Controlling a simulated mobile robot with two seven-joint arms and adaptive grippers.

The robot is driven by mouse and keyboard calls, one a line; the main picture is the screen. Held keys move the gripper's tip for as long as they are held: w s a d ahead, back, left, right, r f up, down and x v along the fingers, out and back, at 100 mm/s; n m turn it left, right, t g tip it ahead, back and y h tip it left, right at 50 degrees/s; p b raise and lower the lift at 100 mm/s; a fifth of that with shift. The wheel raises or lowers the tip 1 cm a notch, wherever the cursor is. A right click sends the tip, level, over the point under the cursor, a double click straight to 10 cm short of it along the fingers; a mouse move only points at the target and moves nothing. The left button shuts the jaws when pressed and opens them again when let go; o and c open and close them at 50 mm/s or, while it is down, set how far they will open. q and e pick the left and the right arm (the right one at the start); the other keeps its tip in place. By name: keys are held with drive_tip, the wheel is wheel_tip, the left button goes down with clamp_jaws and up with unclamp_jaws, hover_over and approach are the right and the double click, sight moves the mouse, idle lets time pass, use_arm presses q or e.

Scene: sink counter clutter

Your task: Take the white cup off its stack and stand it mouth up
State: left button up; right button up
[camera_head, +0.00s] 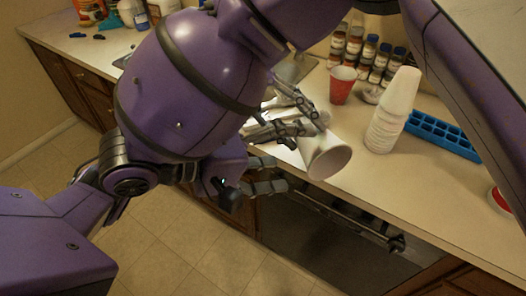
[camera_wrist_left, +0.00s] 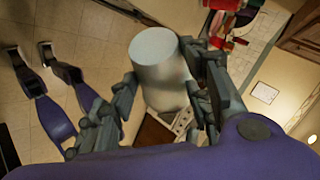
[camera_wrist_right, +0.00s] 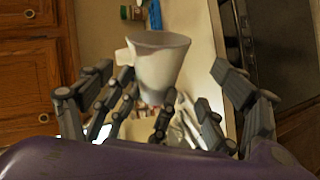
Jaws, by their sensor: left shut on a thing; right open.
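A white cup (camera_head: 330,160) is tilted over on its side near the counter's front edge, with its mouth facing down and right in the head view. My left gripper (camera_head: 300,118) is shut on it, with fingers on both sides in the left wrist view (camera_wrist_left: 160,70), where the cup's closed base shows. My right gripper (camera_head: 279,173) is open and empty beside and below the cup. In the right wrist view the cup (camera_wrist_right: 160,65) shows beyond its spread fingers. A stack of white cups (camera_head: 392,115) stands mouth down on the counter, apart from both grippers.
A red cup (camera_head: 342,84) stands behind the held cup. Several spice bottles (camera_head: 368,54) line the back. A blue tray (camera_head: 445,135) lies right of the stack. The counter front right (camera_head: 400,185) is clear. A dark oven (camera_head: 320,228) is below the edge.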

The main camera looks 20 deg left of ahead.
sight(305, 153)
drive_tip(key=shift+x, duration=2.8)
drive_tip(key=shift+c, duration=0.2)
drive_tip(key=shift+a, duration=0.1)
drive_tip(key=c, duration=1.1)
use_arm(q)
drive_tip(key=o, duration=0.9)
drive_tip(key=shift+c, duration=0.2)
